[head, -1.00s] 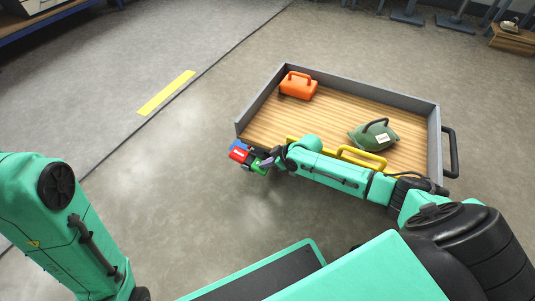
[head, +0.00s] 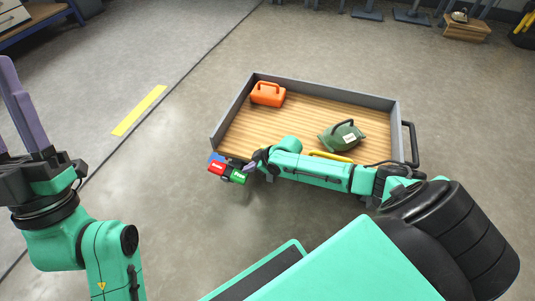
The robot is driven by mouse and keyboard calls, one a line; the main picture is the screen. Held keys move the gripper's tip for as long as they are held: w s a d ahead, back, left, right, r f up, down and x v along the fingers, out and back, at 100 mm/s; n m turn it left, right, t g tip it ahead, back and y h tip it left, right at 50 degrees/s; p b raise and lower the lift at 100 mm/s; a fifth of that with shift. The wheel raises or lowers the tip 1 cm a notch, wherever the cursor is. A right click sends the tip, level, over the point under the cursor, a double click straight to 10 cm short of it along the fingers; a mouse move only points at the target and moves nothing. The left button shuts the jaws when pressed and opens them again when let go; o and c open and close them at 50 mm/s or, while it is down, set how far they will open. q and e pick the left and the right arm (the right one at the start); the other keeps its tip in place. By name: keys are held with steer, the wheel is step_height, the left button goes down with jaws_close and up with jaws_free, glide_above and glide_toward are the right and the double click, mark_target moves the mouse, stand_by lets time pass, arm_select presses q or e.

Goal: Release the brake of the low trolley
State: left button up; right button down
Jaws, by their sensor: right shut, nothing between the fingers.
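The low trolley (head: 325,90) has a wooden deck, grey rims and a dark push handle (head: 411,145) at its right end. At its near left corner sit a red pedal (head: 217,168) and a green pedal (head: 239,177), both with white lettering I cannot read. A blue part (head: 216,157) shows behind the red one. My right gripper (head: 250,167) is shut and empty, with its purple fingertips close behind the green pedal; I cannot tell whether they touch. My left gripper (head: 18,105) is raised at the left edge, fingers apart, one partly cut off.
On the deck are an orange case (head: 268,94) and a green bag (head: 342,137). A yellow bar (head: 330,157) is partly behind my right arm. A yellow floor strip (head: 139,110) lies to the left. A wooden box (head: 466,27) stands far right. Floor left of the trolley is clear.

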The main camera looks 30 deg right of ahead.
arm_select(q)
steer(key=w+d+f+n+g+y+p, duration=0.1)
steer(key=w+d+f+n+g+y, duration=0.15)
steer(key=f, duration=0.85)
steer(key=w+d+f+n+g+y+p, duration=0.1)
steer(key=w+f+g+y, duration=0.2)
steer(key=f, duration=0.8)
steer(key=s+f+g+p, duration=0.1)
steer(key=s+f+g, duration=0.2)
steer(key=f, duration=0.4)
steer(key=s+d+f+g+y, duration=0.1)
steer(key=s+f+g, duration=0.2)
steer(key=s+f, duration=0.2)
steer(key=s+f+n+g+p, duration=0.1)
steer(key=s+f+g, duration=0.2)
steer(key=f, duration=0.7)
steer(key=shift+s+d+f+p, duration=0.2)
steer(key=shift+s+f+p, duration=0.15)
steer(key=shift+s, duration=0.6)
arm_select(e)
steer(key=s+d+r, duration=0.4)
steer(key=s, duration=0.1)
steer(key=shift+s+d+r, duration=0.2)
steer(key=shift+s+d, duration=0.05)
arm_select(q)
steer(key=shift+y, duration=0.25)
